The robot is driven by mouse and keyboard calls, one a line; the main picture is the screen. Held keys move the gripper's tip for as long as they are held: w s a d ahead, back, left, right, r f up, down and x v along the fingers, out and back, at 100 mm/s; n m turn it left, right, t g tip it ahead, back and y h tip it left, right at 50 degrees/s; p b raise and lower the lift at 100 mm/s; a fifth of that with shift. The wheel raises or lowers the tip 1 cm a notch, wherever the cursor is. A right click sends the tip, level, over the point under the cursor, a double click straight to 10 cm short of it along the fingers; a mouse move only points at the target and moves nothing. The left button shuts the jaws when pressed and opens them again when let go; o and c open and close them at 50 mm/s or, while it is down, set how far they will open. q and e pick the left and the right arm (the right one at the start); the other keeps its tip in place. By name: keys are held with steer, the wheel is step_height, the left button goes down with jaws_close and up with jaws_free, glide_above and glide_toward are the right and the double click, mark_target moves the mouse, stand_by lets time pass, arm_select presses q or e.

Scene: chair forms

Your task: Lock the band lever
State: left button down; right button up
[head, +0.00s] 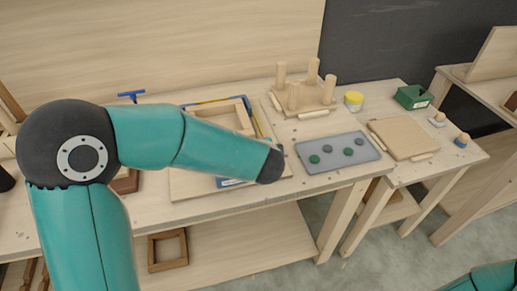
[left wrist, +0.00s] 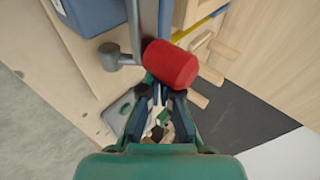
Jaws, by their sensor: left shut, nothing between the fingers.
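In the left wrist view a red cylindrical grip (left wrist: 172,66) lies just beyond my left fingertips. A grey metal bar (left wrist: 150,22) runs beside it, and a grey piece with a rounded end (left wrist: 110,56) sticks out to the left; I take these as the band lever's parts. My left gripper (left wrist: 158,96) is shut and empty, close to the red grip; I cannot tell if they touch. In the head view my left arm hides the lever and its own fingers. A wooden frame (head: 222,113) with a yellow and blue band lies behind the forearm. My right gripper is out of view.
A blue block (left wrist: 88,14) stands near the lever in the left wrist view. A grey tray (head: 331,168) with several discs, a peg stand (head: 304,108), a yellow-lidded jar (head: 353,97), a green box (head: 412,98) and a wooden panel (head: 404,138) occupy the bench's right side.

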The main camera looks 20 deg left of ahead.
arm_select(q)
steer(key=shift+s+d+r, duration=0.2)
steer(key=shift+r, duration=0.1)
steer(key=v, duration=1.1)
steer(key=s+d+f+n+g+h, duration=0.1)
steer(key=s+f+n+g+h, duration=0.1)
steer(key=f, duration=1.1)
steer(key=s+d+f+n+g+h, duration=0.2)
steer(key=s+f+n, duration=0.5)
steer(key=f, duration=0.6)
steer(key=s+d+f+n+g+h, duration=0.1)
steer(key=s+f+n+g+h, duration=0.3)
steer(key=f, duration=0.9)
steer(key=s, duration=0.3)
steer(key=shift+s+g, duration=0.2)
steer(key=shift+g, duration=0.2)
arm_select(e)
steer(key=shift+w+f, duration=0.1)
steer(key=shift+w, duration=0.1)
arm_select(q)
steer(key=c, duration=1.9)
jaws_free()
steer(key=shift+d, duration=0.15)
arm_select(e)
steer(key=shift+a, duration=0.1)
